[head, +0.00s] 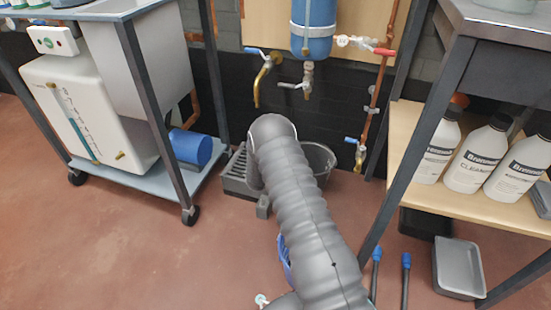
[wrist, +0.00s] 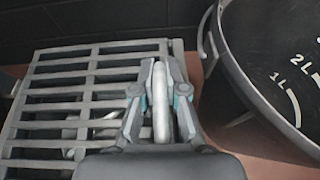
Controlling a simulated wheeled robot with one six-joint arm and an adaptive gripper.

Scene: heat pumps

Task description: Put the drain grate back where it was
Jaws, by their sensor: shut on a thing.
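The drain grate (wrist: 85,75) is a grey slatted grid that fills the left of the wrist view. In the head view the grate (head: 237,172) shows at floor level by the back wall, left of my arm, which partly hides it. My gripper (wrist: 161,85) is at the grate's right side, its fingers shut on a pale upright bar there that looks like part of the grate. Something pale shows through the slats below. Whether the grate is seated or raised I cannot tell. In the head view my arm hides the fingers.
A dark bucket (head: 318,160) with litre marks stands close to the right of my gripper; it also shows in the wrist view (wrist: 270,70). A brass tap (head: 263,80) hangs above. A wheeled cart (head: 190,190) stands left, a bottle shelf (head: 470,200) right.

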